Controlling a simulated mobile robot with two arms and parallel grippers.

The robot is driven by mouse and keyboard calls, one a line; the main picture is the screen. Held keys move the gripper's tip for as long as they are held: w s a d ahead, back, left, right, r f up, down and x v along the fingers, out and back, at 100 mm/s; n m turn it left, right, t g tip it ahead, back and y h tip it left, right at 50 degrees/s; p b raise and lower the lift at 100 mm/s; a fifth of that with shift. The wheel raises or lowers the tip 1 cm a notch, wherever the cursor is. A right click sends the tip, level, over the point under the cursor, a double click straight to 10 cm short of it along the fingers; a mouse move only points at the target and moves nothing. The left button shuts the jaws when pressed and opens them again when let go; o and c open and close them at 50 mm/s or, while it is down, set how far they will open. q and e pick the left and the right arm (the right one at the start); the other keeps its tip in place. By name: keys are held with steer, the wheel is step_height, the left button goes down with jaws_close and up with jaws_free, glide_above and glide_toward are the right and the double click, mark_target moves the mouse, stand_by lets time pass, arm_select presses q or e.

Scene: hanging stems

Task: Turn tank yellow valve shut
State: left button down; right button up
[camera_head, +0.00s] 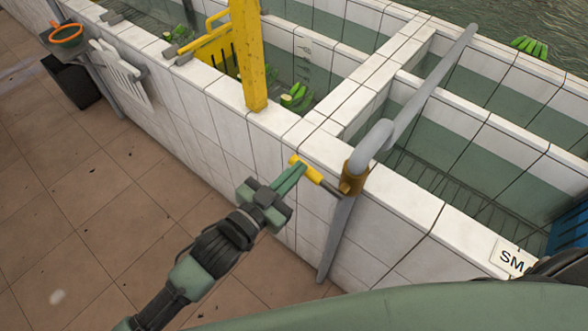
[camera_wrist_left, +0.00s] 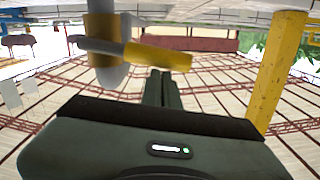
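The yellow valve handle (camera_head: 312,174) sticks out to the left from a brass-coloured valve body (camera_head: 354,178) on a grey pipe (camera_head: 410,110) at the tank's edge. The handle also shows in the left wrist view (camera_wrist_left: 158,56), lying sideways across the pipe end. My left gripper (camera_head: 300,169) has its green fingers together, with the tips right at the handle's free end. In the wrist view the fingers (camera_wrist_left: 163,82) end just below the handle; whether they touch it is unclear. My right gripper is not in view.
The white-tiled tank wall (camera_head: 230,85) runs diagonally, with a yellow post (camera_head: 248,55) left of the valve. Green bananas (camera_head: 297,97) float in the tank. An orange strainer (camera_head: 66,34) is at the far left. The tiled floor (camera_head: 90,200) at left is mostly free.

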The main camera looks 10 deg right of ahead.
arm_select(q)
steer(key=shift+w+f+n, duration=0.25)
steer(key=shift+f+n, duration=0.6)
steer(key=shift+n, duration=0.05)
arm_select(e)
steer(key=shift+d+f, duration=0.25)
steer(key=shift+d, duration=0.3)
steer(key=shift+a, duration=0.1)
